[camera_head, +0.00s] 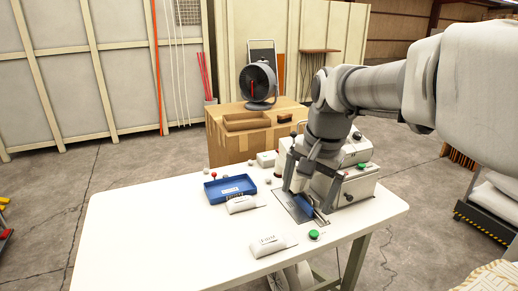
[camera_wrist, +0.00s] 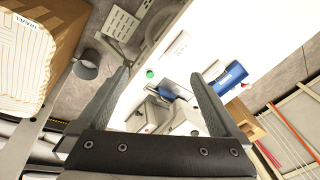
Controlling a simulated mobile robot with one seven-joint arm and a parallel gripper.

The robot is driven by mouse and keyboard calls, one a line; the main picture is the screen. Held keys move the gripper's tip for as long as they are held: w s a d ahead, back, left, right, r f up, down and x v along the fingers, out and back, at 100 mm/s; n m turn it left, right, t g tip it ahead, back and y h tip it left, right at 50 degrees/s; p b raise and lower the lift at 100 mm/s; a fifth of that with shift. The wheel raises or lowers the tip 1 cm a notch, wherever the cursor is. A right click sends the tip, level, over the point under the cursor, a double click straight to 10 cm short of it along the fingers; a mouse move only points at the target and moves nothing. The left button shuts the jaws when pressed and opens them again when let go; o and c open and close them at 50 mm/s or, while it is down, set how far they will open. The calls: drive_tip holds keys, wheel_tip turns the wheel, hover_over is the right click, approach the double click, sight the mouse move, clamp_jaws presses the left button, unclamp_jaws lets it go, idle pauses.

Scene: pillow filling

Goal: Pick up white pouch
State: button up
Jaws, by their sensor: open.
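One white pouch (camera_head: 268,246) is near the front edge, and the other white pouch (camera_head: 241,204) is just in front of the blue tray (camera_head: 230,188). In the wrist view, one pouch (camera_wrist: 180,48) lies beyond my fingertips and the other (camera_wrist: 214,70) is partly hidden by the right finger. My gripper (camera_wrist: 160,75) is open with nothing between its fingers. In the head view it points down above the dark plate, right of both pouches and apart from them.
A pale machine (camera_head: 347,184) stands right of my gripper. A green button (camera_head: 314,235) sits near the front pouch. A red-knobbed stick (camera_head: 213,177) stands at the tray. Cardboard boxes (camera_head: 225,140) with a fan (camera_head: 258,83) stand behind. The table's left part is clear.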

drive_tip(key=w+a+f+m+g, duration=0.1)
drive_tip(key=w+a+f+m, duration=0.25)
drive_tip(key=w+f, duration=0.4)
drive_tip(key=m+g, duration=0.2)
drive_tip(key=m, duration=0.1)
hover_over(264, 241)
wheel_tip(264, 241, down, 6)
drive_tip(key=shift+h, duration=0.4)
drive_tip(key=f, duration=1.2)
drive_tip(key=shift+w+d, duration=0.1)
drive_tip(key=shift+w, duration=0.1)
drive_tip(key=shift+s+f+p, duration=0.2)
drive_tip(key=shift+f+p, duration=0.25)
drive_tip(key=shift+f, duration=2.3)
drive_tip(key=shift+c, duration=0.3)
drive_tip(key=c, duration=1.3)
drive_tip(key=shift+o, duration=0.2)
drive_tip(key=shift+r, duration=0.15)
